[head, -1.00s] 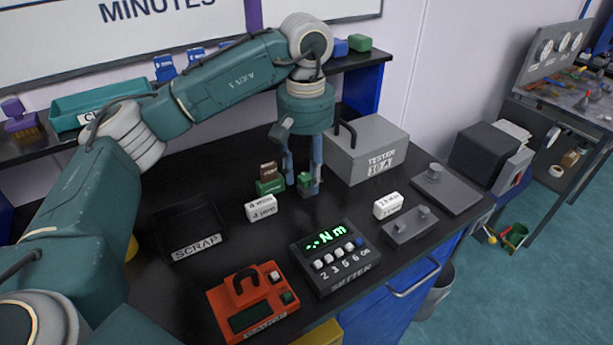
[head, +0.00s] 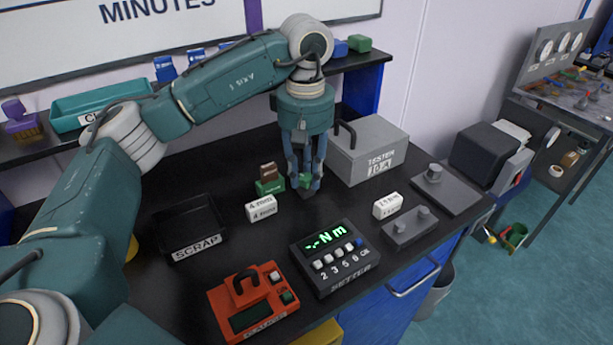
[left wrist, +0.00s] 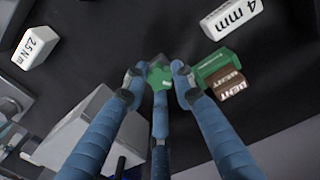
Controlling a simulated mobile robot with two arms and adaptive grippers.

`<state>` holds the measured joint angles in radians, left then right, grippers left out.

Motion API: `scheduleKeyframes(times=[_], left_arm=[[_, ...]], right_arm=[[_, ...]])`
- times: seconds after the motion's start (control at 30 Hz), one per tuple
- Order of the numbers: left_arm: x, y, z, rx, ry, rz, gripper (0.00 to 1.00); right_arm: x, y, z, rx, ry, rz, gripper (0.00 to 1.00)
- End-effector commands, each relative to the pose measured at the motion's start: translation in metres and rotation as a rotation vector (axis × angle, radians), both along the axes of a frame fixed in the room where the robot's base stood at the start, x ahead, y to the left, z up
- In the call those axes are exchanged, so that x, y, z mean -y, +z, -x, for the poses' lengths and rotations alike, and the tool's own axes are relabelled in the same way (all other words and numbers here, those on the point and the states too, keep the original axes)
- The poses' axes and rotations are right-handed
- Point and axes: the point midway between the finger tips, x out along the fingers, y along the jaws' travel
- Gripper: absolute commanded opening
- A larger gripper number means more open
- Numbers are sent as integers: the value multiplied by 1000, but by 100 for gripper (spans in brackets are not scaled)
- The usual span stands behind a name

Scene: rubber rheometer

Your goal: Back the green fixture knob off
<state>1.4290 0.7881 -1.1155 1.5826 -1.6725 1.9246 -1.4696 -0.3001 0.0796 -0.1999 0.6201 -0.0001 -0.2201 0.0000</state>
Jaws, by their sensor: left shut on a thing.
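The green knob (head: 305,180) stands on the dark bench, below my left gripper (head: 306,184). In the left wrist view the green knob (left wrist: 160,78) sits between the fingertips of my left gripper (left wrist: 158,84). The three blue fingers are shut on it, and they hide part of its sides and base. Beside it is a green block (head: 270,187) with a brown piece (head: 268,170) on top. In the left wrist view a label on the brown piece (left wrist: 234,88) reads BENT. My right gripper is not in view.
A white 4 mm block (head: 261,208) is close at front left, and the grey tester (head: 368,150) at right. The scrap tray (head: 190,222), setter (head: 335,258), orange device (head: 252,302) and another white block (head: 387,205) stand around. Bare bench lies behind the scrap tray.

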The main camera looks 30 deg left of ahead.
Motion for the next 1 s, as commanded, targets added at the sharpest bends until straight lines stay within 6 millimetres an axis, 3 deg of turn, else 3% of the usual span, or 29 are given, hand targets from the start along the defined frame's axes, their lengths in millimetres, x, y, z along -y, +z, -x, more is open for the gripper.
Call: scheduleKeyframes(times=[0.13,0.4,0.77,1.0], left_arm=[[-1,0,0,1,65,-1,0],[-1,0,0,1,381,-1,0],[-1,0,0,1,435,-1,0],[-1,0,0,0,740,-2,0]], right_arm=[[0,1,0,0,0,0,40],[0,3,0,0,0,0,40],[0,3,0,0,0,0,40],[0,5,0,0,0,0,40]])
